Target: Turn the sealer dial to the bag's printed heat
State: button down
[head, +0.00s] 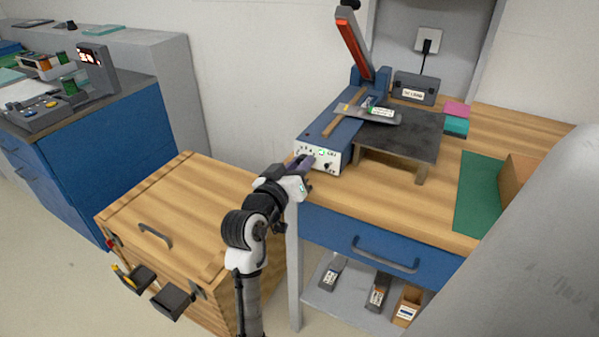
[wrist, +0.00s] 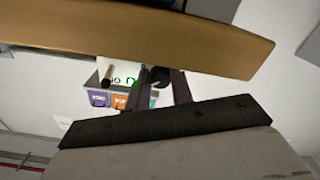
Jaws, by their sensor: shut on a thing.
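The sealer (head: 345,122) is a blue machine on the wooden bench, its red-and-grey lever (head: 355,42) raised. Its white front panel (head: 322,155) has small marks, a green light and a dark knob (head: 329,167) on the right. My gripper (head: 304,163) is at the panel's left part and hides some of it. In the wrist view my gripper (wrist: 160,92) is shut on a round black dial (wrist: 158,75); its setting cannot be read. A grey bag (head: 372,114) with a white and green label lies across the sealer; the print is too small to read.
A dark plate (head: 410,138) on a wooden stand adjoins the sealer. A grey labelled box (head: 414,90) is behind. A green mat (head: 478,190) lies at the right. A wooden cart (head: 180,205) stands left of the bench. Several labelled items are on the shelf below.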

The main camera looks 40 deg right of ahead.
jog(key=shift+m+b, duration=0.6)
jog(key=shift+m, duration=0.1)
jog(key=c, duration=1.5)
grip_release()
jog(key=shift+a, duration=0.1)
jog(key=b+v, duration=0.1)
jog(key=v, duration=1.2)
jog(key=shift+s+a, duration=0.2)
jog(key=shift+a, duration=0.15)
